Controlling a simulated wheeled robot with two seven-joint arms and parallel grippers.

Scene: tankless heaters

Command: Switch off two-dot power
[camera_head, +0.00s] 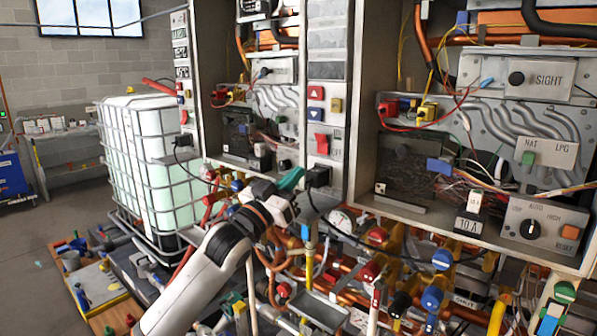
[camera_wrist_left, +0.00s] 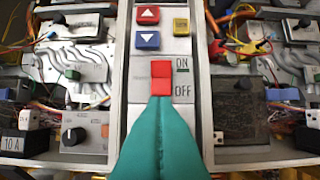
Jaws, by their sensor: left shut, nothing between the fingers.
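A red rocker switch (camera_wrist_left: 161,78) sits on a grey panel in the left wrist view, with ON printed beside its top and OFF beside its bottom. Its upper half looks darker than its lower half. It also shows in the head view (camera_head: 321,143). I cannot make out any two-dot mark. My left gripper (camera_wrist_left: 160,99) has teal fingers, shut and empty, with tips in line with the switch's lower edge; I cannot tell whether they touch it. In the head view the left gripper (camera_head: 291,179) is below and left of the switch. My right gripper is not in view.
Above the switch are a red up button (camera_wrist_left: 148,15), a blue down button (camera_wrist_left: 147,40) and a yellow button (camera_wrist_left: 181,27). Open heater cabinets with wires flank the panel. Pipes and coloured valves (camera_head: 432,297) crowd below. A caged white tank (camera_head: 150,165) stands left.

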